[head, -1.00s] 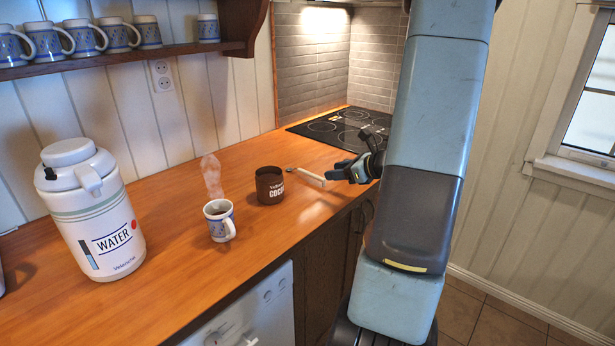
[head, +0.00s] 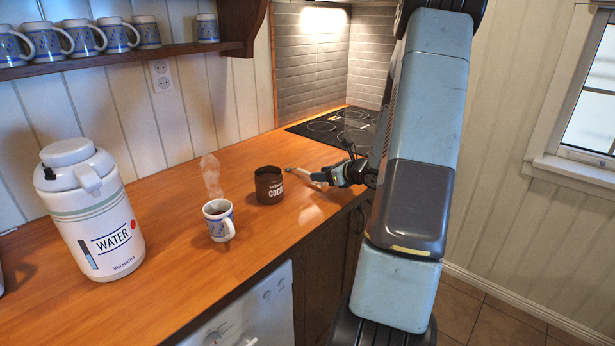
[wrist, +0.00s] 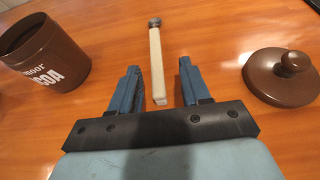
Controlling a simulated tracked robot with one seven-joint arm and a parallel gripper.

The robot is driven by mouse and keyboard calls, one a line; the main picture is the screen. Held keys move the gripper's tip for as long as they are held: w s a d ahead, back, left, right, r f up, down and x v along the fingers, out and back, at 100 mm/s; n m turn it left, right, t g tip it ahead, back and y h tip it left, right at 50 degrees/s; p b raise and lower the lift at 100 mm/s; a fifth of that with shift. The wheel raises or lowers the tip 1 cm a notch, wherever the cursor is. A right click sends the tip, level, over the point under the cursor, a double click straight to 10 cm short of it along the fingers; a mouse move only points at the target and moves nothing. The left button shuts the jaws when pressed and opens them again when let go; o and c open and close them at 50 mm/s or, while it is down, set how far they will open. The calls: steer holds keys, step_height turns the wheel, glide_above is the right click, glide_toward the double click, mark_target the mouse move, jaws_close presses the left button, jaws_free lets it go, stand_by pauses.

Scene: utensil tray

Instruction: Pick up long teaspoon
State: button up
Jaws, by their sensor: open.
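The long teaspoon (wrist: 156,60) lies on the wooden counter in the wrist view, with a pale handle toward me and a small metal end pointing away. My gripper (wrist: 164,80) is open, and the near end of the handle is between its two blue fingers in the picture, apart from both. In the head view the spoon (head: 296,171) lies just right of the brown cocoa jar, its handle partly hidden by my gripper (head: 328,177). I cannot tell the exact height of the fingers above the counter.
The open brown cocoa jar (head: 269,186) stands left of the spoon; its lid (wrist: 283,76) lies right of my gripper. A steaming mug (head: 219,220) and a white water dispenser (head: 92,215) stand farther left. A black cooktop (head: 340,128) lies behind.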

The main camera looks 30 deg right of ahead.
steer(key=shift+a+x, duration=0.2)
steer(key=shift+x, duration=2.15)
steer(key=shift+s, duration=0.1)
steer(key=shift+c, duration=0.2)
jaws_close()
